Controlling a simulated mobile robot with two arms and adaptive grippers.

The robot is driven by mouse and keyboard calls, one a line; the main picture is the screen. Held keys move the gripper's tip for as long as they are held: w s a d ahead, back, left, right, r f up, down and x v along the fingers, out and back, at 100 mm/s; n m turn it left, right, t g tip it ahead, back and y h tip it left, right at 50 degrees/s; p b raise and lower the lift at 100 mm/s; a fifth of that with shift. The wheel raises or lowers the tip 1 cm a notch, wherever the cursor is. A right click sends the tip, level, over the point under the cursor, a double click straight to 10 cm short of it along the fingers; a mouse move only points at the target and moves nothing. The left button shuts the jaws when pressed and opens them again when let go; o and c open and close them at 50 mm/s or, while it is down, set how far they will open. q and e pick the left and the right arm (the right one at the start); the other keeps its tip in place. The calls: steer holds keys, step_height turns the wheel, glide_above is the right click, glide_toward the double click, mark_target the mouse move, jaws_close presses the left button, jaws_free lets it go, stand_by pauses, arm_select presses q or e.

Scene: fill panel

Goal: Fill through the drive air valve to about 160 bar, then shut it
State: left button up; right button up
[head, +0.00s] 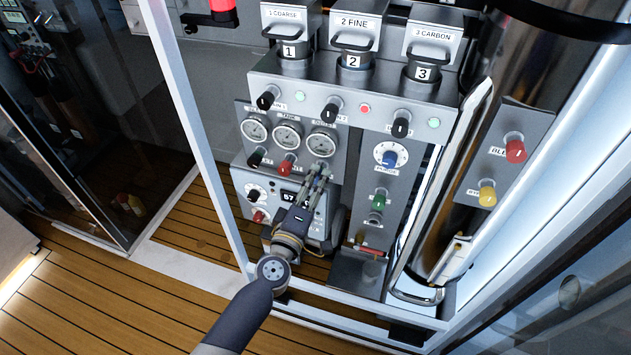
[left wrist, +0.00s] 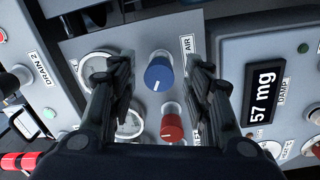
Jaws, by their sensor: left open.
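A blue knob (left wrist: 158,72) with a white pointer line, next to a label ending in "AIR" (left wrist: 187,45), sits between the fingers of my left gripper in the left wrist view. My left gripper (left wrist: 158,88) is open, its fingers on both sides of the knob with gaps. A red knob (left wrist: 172,128) is beside the blue one. In the head view my left gripper (head: 320,172) reaches the panel below the right gauge (head: 322,142) and hides the blue knob. The gauge readings are too small to tell. My right gripper is not in view.
A display (left wrist: 263,100) reads "57 mg". A black knob (head: 257,157) and a red knob (head: 288,166) stand close left of my gripper. Three numbered filter housings (head: 353,62) are above. A frame post (head: 195,120) stands left. A blue dial (head: 389,158) is to the right.

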arm_select(q)
steer(key=v, duration=1.1)
steer(key=shift+s+a+f, duration=0.1)
steer(key=shift+f, duration=0.05)
stand_by(3.5)
